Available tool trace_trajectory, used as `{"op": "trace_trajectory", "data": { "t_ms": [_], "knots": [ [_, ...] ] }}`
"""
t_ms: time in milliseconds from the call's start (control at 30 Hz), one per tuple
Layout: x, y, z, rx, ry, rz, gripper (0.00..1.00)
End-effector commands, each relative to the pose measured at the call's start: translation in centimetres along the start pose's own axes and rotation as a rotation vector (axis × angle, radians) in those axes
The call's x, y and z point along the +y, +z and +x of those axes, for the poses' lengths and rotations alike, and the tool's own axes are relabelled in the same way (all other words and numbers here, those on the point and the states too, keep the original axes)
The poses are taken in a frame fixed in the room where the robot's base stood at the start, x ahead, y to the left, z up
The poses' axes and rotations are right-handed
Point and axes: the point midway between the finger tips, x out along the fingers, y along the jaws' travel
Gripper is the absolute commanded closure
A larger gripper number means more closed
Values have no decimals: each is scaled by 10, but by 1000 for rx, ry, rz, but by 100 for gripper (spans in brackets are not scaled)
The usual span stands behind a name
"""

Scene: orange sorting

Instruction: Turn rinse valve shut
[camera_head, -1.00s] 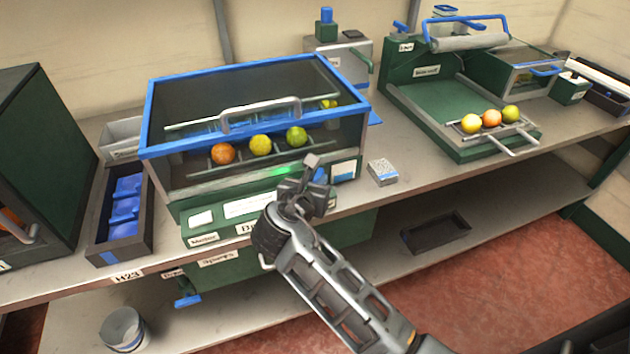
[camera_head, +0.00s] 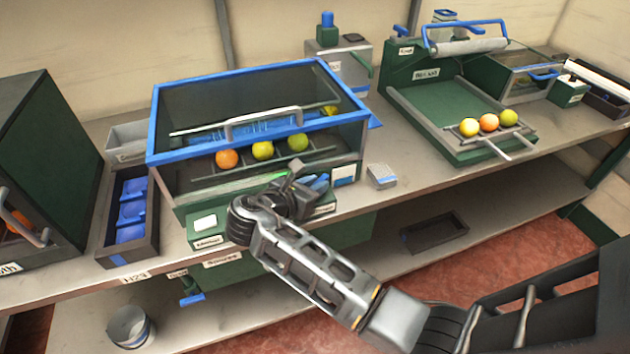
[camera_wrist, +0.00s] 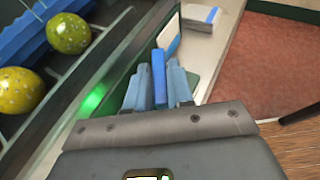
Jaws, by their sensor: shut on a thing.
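The blue rinse valve handle (camera_head: 319,182) is on the front right of the glass-sided box with a blue frame (camera_head: 160,120).
An orange fruit (camera_head: 227,158) and two yellow-green ones (camera_head: 262,150) sit inside the box. A green light (camera_wrist: 94,99) glows beside the valve. A small white-and-blue block (camera_head: 382,176) lies on the bench just right. Open floor (camera_head: 510,240) is at right.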

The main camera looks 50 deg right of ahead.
Motion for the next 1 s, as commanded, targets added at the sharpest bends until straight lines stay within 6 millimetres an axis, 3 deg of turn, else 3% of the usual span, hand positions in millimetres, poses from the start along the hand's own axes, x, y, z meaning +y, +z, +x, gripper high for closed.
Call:
{"op": "trace_trajectory", "data": {
  "t_ms": [333, 900, 933, 1000],
  "knots": [
    [3, 0, 0, -1, -157, 65, 100],
    [3, -1, 0, 1, -192, 79, 100],
    [3, -1, 0, 1, -192, 79, 76],
    [3, -1, 0, 1, -192, 79, 70]
  ]
}}
